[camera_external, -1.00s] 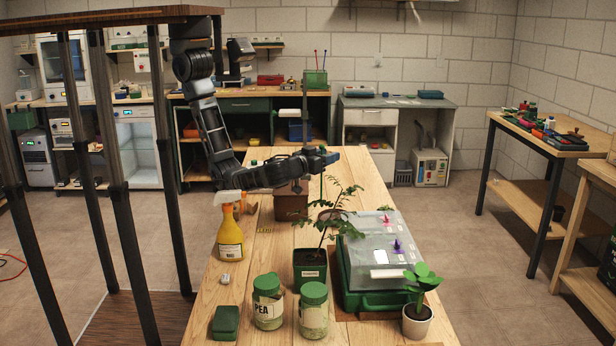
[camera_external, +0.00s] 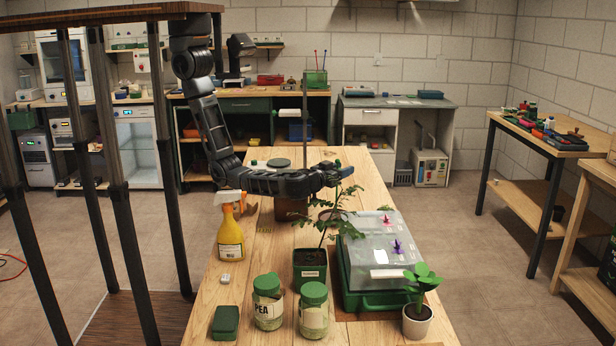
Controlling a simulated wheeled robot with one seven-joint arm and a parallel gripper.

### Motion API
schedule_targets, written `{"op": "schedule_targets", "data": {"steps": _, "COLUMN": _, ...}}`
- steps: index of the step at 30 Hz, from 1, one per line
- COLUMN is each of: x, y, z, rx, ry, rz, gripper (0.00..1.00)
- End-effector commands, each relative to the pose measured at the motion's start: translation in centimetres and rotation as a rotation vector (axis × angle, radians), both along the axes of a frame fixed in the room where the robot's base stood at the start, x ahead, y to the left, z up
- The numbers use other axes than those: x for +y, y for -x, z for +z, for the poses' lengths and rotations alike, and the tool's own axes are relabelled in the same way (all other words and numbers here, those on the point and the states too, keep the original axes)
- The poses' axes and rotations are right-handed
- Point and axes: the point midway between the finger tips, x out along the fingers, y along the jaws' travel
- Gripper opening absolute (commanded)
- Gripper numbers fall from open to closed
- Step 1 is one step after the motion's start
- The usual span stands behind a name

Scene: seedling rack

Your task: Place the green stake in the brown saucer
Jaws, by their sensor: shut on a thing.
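My gripper (camera_external: 338,171) is over the far middle of the wooden table, behind and above the leafy seedling. It is shut on the thin green stake (camera_external: 337,190), which hangs below the fingers and is mostly lost among the leaves. A brown round rim, seemingly the brown saucer (camera_external: 328,214), shows behind the seedling's leaves. Most of it is hidden. My gripper is above and slightly right of it. I cannot tell how far the stake's lower end is from the saucer.
The potted seedling (camera_external: 311,270) stands in front of the saucer, beside a green case with a clear lid (camera_external: 385,245). A brown box (camera_external: 291,208) is left.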

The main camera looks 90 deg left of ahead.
Motion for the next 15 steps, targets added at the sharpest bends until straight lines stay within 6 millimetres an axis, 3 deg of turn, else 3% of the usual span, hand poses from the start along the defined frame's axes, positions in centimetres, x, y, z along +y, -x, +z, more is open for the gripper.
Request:
{"op": "schedule_targets", "data": {"steps": 8, "x": 0.0, "y": 0.0, "z": -3.5, "rx": 0.003, "ry": -0.003, "rz": -0.001, "gripper": 0.2}}
{"op": "schedule_targets", "data": {"steps": 15, "x": 0.0, "y": 0.0, "z": -3.9, "rx": 0.0, "ry": 0.0, "rz": -0.001, "gripper": 0.2}}
